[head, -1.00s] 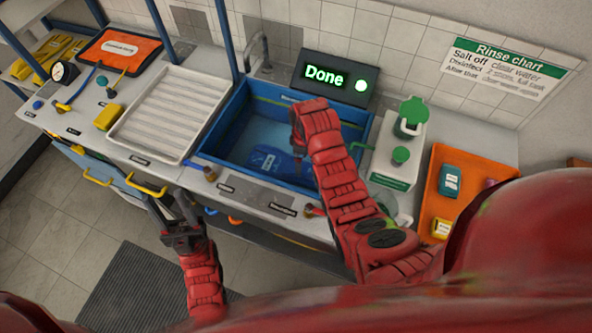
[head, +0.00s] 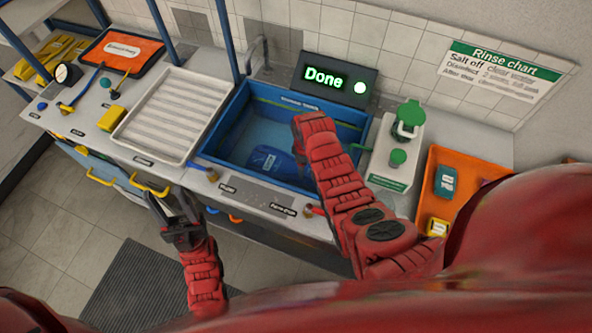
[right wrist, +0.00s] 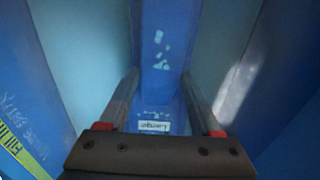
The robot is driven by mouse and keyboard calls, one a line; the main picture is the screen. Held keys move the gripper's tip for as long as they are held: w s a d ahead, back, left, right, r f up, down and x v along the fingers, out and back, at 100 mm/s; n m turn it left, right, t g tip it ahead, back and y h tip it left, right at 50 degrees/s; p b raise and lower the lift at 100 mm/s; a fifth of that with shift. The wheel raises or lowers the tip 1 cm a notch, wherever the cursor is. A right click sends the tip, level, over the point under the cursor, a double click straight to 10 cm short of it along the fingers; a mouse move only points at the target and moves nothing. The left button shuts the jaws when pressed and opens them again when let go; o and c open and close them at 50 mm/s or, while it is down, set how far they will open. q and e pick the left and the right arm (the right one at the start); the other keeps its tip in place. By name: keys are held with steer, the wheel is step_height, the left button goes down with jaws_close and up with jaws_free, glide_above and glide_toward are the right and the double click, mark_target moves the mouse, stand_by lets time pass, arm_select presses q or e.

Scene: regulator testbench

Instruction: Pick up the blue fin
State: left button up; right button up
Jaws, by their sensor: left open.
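The blue fin (head: 268,159) lies in the blue rinse basin (head: 229,116), seen through the water. In the right wrist view, a blue piece with pale marks and a small white label (right wrist: 160,100) runs between the two fingers of my right gripper (right wrist: 160,76). The fingers stand apart, close along its two sides; whether they press on it I cannot tell. In the head view my right arm reaches over the basin and hides this gripper. My left gripper (head: 166,200) is open and empty, in front of the counter, apart from the fin.
A ribbed white tray (head: 122,131) sits left of the basin. A display reading "Done" (head: 335,79) stands behind it. A green-topped dispenser (head: 398,157) and an orange tray (head: 426,192) are on the right. The basin walls enclose my right gripper.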

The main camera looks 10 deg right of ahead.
jaws_close()
steer(key=shift+w+r, duration=0.1)
steer(key=shift+r, duration=0.05)
stand_by(0.4)
